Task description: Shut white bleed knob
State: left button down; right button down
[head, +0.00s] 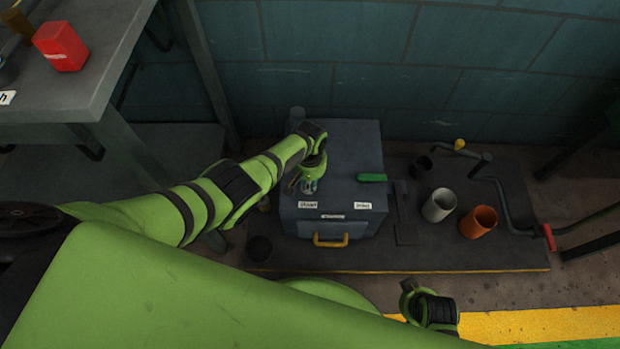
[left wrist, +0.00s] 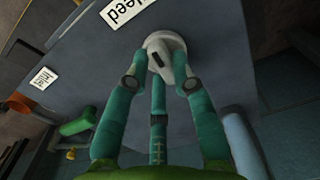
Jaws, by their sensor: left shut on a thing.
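The white bleed knob (left wrist: 170,45) is round with a raised grip bar and a dark slot, and sits on the grey cabinet top near a label (left wrist: 124,8) ending in "leed". My left gripper (left wrist: 161,80) is shut on the knob, with teal fingers on both sides of its grip bar and a middle finger below. In the head view my left gripper (head: 309,184) is over the front left of the cabinet (head: 340,150) and hides most of the knob. My right gripper cannot be made out.
A green lever (head: 371,178) lies at the cabinet's right side, behind the inlet label (head: 363,206). A yellow handle (head: 330,241) is on the cabinet front.

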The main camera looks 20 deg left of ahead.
pick_arm(q)
jog(key=shift+n, duration=0.6)
pick_arm(e)
jog(key=shift+s+f, duration=0.15)
jog(key=shift+f, duration=0.1)
pick_arm(q)
jog(key=c, duration=1)
grip_release()
jog(key=shift+c, duration=0.2)
jog(key=shift+w+r, duration=0.1)
jog(key=shift+r, duration=0.35)
notch_tip(320, 180, up, 11)
